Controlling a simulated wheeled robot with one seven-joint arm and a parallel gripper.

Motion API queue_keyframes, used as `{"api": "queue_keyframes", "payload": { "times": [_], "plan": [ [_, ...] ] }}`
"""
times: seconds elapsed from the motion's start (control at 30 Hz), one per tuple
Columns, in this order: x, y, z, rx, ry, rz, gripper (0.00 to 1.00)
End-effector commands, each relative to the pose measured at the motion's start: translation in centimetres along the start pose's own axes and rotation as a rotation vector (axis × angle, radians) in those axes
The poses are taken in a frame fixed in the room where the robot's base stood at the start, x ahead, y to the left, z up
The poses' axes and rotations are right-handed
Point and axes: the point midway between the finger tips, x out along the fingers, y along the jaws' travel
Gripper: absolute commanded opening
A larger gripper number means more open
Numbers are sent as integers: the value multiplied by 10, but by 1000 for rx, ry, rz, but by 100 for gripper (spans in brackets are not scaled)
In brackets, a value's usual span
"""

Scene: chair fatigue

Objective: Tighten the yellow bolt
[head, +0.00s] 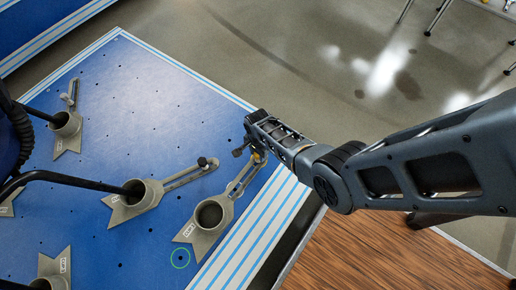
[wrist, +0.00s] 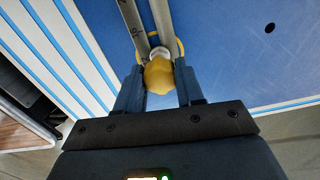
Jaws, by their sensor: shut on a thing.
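The yellow bolt (wrist: 159,76) is between the two fingers of my gripper (wrist: 160,90) in the wrist view. Both fingers close on its sides. The bolt sits at the slotted arm of a grey metal clamp (wrist: 144,30), with a pale washer-like part behind its head. In the head view my gripper (head: 256,150) is at the upper end of the clamp (head: 209,214) nearest the table's right edge. Only a little yellow shows there, and the fingers hide most of the bolt.
The blue table (head: 130,90) has a striped border and small holes. Other grey clamps (head: 132,201) stand to the left, some holding black chair legs (head: 75,180). A green circle (head: 180,259) marks the tabletop near the front. A wooden surface (head: 370,255) lies at lower right.

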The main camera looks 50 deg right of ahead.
Motion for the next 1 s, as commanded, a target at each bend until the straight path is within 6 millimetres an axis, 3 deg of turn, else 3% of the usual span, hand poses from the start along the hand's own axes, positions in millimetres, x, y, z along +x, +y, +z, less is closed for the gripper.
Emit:
{"api": "queue_keyframes", "payload": {
  "times": [0.33, 0.63, 0.67, 0.9, 1.0],
  "plan": [
    [0, 1, 0, 310, 0, 2, 6],
    [0, 1, 0, 345, 0, 1, 6],
    [0, 1, 0, 345, 0, 1, 40],
    [0, 0, 0, 343, 0, 1, 62],
    [0, 0, 0, 343, 0, 0, 62]
  ]
}}
